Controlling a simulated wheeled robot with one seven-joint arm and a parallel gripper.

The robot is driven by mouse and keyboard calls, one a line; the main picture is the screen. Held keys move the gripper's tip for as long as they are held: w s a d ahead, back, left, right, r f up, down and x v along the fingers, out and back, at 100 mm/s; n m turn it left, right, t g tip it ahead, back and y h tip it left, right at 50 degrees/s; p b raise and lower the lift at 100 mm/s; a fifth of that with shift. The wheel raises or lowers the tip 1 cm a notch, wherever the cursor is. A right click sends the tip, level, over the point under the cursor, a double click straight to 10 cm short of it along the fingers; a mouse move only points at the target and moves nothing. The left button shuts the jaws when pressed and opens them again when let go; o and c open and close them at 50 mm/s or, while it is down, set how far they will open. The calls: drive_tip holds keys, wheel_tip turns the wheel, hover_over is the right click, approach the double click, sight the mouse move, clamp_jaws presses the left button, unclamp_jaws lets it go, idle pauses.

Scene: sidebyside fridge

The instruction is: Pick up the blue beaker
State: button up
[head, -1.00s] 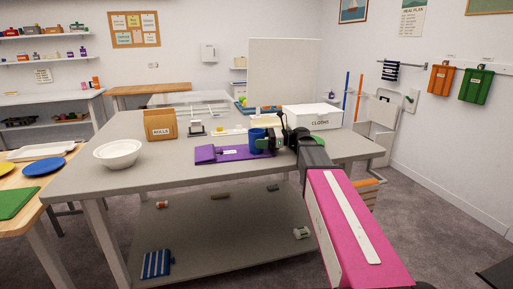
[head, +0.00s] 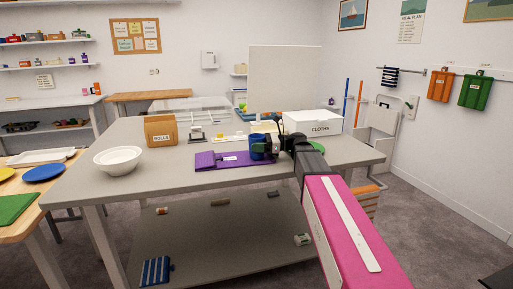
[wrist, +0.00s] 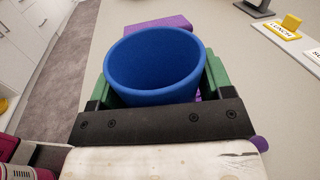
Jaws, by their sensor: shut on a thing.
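My gripper (head: 268,147) is shut on the beaker.
A box marked CLOTHS (head: 313,122) stands just right of my gripper, with a green item (head: 313,147) in front. A white bowl (head: 118,159) and a ROLLS box (head: 160,130) stand on the left. The table's front left is clear.

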drive_tip(key=shift+r, duration=0.45)
wheel_tip(320, 180, up, 2)
drive_tip(key=shift+r, duration=0.25)
drive_tip(key=s+a+r, duration=0.2)
drive_tip(key=a+r, duration=0.5)
drive_tip(key=a, duration=0.4)
drive_tip(key=m+t+h, duration=0.3)
drive_tip(key=m+t, duration=0.4)
drive_tip(key=t, duration=0.4)
hover_over(256, 135)
drive_tip(key=w+d, duration=0.1)
drive_tip(key=d, duration=1.1)
drive_tip(key=shift+m, duration=0.3)
drive_tip(key=shift+w+d+f, duration=1)
drive_tip(key=shift+d+f, duration=0.7)
drive_tip(key=shift+f, duration=0.05)
drive_tip(key=shift+w+d+f, duration=0.95)
drive_tip(key=shift+d+f, duration=0.75)
drive_tip(key=shift+f, duration=0.05)
drive_tip(key=shift+w+d+f, duration=1)
drive_tip(key=shift+d+f, duration=0.7)
drive_tip(key=shift+f, duration=0.05)
drive_tip(key=o, duration=0.9)
drive_tip(key=shift+f, duration=0.1)
drive_tip(key=shift+o, duration=0.2)
